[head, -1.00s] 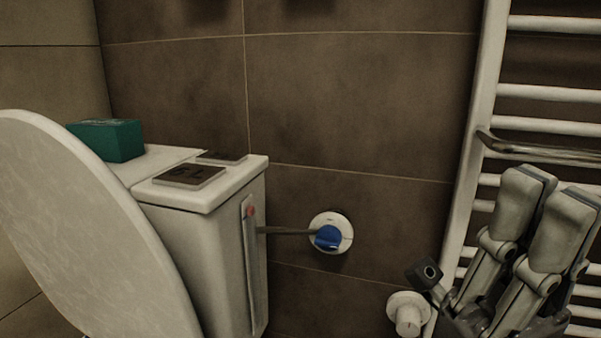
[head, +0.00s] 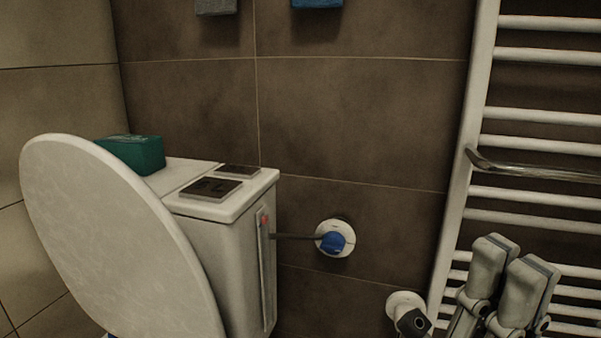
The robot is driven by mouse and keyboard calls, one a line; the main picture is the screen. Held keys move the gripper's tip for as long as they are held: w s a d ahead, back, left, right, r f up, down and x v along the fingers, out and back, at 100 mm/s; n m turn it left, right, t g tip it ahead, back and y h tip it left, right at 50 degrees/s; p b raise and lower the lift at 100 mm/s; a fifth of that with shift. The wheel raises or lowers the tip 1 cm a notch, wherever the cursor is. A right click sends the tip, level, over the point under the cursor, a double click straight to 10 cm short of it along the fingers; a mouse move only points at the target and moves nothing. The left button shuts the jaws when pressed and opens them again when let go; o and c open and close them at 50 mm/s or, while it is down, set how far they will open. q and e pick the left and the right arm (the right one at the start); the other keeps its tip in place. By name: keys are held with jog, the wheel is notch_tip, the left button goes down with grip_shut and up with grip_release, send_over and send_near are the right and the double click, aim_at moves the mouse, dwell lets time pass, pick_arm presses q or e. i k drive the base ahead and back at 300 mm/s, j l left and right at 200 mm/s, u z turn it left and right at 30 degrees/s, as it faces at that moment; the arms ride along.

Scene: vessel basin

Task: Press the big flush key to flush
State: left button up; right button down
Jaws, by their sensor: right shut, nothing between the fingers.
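The big flush key (head: 209,189) is a dark square plate near the front of the white cistern's top (head: 258,184). A smaller dark key (head: 239,170) lies behind it. The raised toilet lid (head: 115,235) stands in front of the cistern at the left. My right gripper (head: 517,254) is at the lower right, in front of the towel rail, its two fingers pointing up. It is shut and empty, well to the right of the cistern and apart from it. My left gripper is not in view.
A green box (head: 136,154) stands on the cistern's far left part. A blue valve knob (head: 333,242) on the wall joins the cistern by a thin pipe. A white radiator (head: 465,150) with a metal bar fills the right.

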aim_at(212, 190)
jog(key=k+j, duration=0.2)
jog(key=k, duration=0.2)
jog(key=k+j, duration=0.2)
jog(key=k, duration=0.2)
